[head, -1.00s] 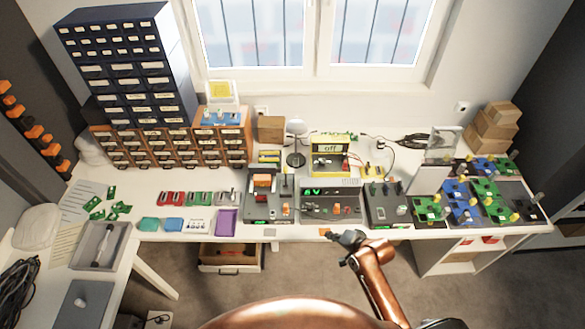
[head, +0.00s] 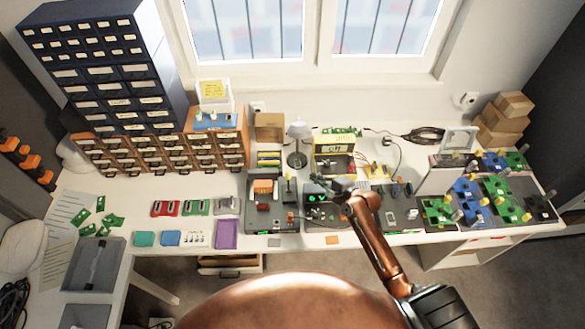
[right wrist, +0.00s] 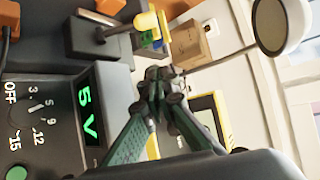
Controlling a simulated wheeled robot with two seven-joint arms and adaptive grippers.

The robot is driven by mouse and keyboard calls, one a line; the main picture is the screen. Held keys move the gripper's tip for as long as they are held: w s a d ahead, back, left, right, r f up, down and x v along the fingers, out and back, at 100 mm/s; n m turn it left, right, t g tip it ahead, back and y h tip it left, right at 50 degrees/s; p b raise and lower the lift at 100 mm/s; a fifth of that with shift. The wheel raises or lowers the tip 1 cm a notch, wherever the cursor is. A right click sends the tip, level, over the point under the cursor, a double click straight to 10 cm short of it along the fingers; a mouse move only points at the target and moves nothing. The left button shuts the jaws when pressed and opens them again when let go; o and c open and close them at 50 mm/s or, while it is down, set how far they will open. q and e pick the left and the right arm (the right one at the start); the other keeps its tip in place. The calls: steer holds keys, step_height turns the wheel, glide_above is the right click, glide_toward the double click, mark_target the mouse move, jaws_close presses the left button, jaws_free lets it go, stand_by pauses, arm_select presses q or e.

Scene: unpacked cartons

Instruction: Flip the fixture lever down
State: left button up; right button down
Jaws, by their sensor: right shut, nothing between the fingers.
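The fixture (head: 257,222) is a dark box left of centre on the bench, with an orange block on top. Its lever (head: 289,188) stands upright at the fixture's right side. My right gripper (head: 318,183) is shut and empty, to the right of the lever and above the neighbouring display unit. In the right wrist view its closed fingertips (right wrist: 158,82) are apart from the lever. My left gripper is out of view.
The display unit (right wrist: 60,115) reads 5 V and lies right under the gripper. A yellow meter (head: 333,166) and a lamp (head: 299,132) stand behind. Boards (head: 466,200) crowd the right side. A purple tray (head: 227,234) lies left of the fixture.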

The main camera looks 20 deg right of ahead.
steer(key=shift+s, duration=0.15)
steer(key=x, duration=1)
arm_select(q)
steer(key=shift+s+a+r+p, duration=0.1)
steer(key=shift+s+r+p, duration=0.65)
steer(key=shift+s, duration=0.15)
arm_select(e)
steer(key=a, duration=0.1)
steer(key=s+a+r, duration=0.1)
steer(key=s, duration=0.1)
steer(key=shift+a+r, duration=0.25)
steer(key=shift+a, duration=0.15)
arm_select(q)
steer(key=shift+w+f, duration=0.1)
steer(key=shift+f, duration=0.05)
